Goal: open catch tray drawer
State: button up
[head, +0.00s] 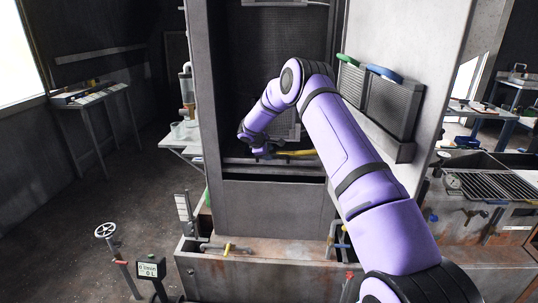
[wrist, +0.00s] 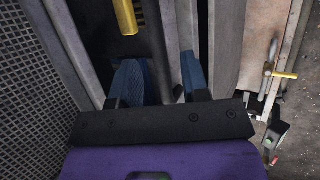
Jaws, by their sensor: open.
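The catch tray drawer seems to be the grey front panel (head: 270,205) low in the machine, below a dark slot; I cannot be sure of its edges. A long bar runs across above that slot, partly behind my arm. My gripper (head: 263,153) is at this bar in the head view, its fingers small and dark there. In the wrist view my gripper (wrist: 161,82) is open, with blue pads on both fingers. A dark round bar (wrist: 157,45) runs between the fingers in the picture. I cannot tell whether it touches them.
A yellow bar (head: 297,152) lies just right of my gripper and also shows in the wrist view (wrist: 125,16). Mesh (wrist: 30,75) is close on the left there. A handwheel (head: 105,230) and display (head: 150,269) stand front left.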

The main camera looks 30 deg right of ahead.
jog(key=shift+w+d+f, duration=0.1)
jog(key=shift+d+f, duration=0.25)
jog(key=shift+f, duration=0.1)
grip_shut()
jog(key=shift+a, duration=0.1)
jog(key=s+a, duration=0.6)
jog(key=s, duration=0.4)
jog(key=s+a, duration=0.7)
jog(key=s, duration=0.3)
jog(key=shift+a, duration=0.2)
grip_release()
